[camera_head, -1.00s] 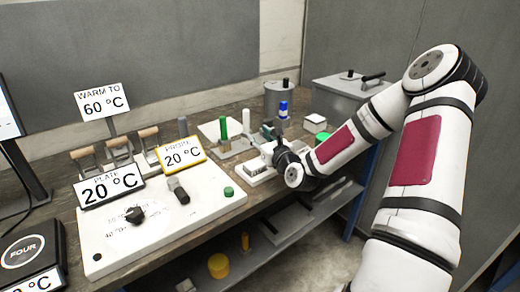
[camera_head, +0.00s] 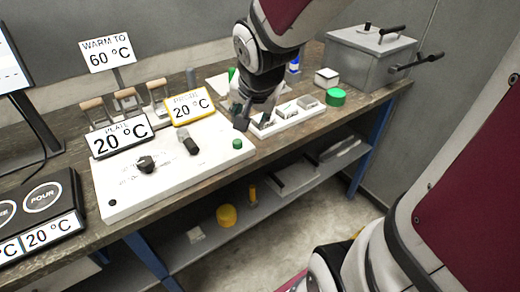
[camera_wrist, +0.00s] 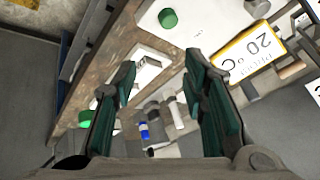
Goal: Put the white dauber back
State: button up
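My gripper (camera_head: 243,112) points down over the bench, between the white control panel and the white slotted tray (camera_head: 290,118). In the wrist view my gripper (camera_wrist: 159,66) is open, its two teal-padded fingers well apart with nothing held. A pale upright cylinder (camera_wrist: 176,114) shows between the fingers, farther off; it may be the white dauber, but I cannot tell for sure. A blue-topped bottle (camera_wrist: 143,130) is near it, and also shows behind my arm in the head view (camera_head: 293,65). My wrist hides much of the rack area in the head view.
The white control panel (camera_head: 165,175) has knobs and a green button (camera_head: 237,144). A green lid (camera_head: 336,97), a white box (camera_head: 326,77) and a grey tank (camera_head: 370,60) are at right. A lower shelf (camera_head: 215,250) holds several items.

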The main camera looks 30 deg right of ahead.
jog(key=s+a+r+n+g, duration=0.1)
jog(key=s+a+n, duration=0.1)
jog(key=s, duration=0.4)
jog(key=s+a+r+n+y, duration=0.1)
jog(key=s+a+r+n, duration=0.1)
jog(key=s+n, duration=0.2)
jog(key=s+a+r+n+g+y, duration=0.1)
jog(key=s+a+n, duration=0.2)
jog(key=s, duration=0.6)
jog(key=shift+s+r+n+g, duration=0.3)
jog(key=shift+s+r+n, duration=0.1)
jog(key=shift+n, duration=0.1)
jog(key=shift+a, duration=0.1)
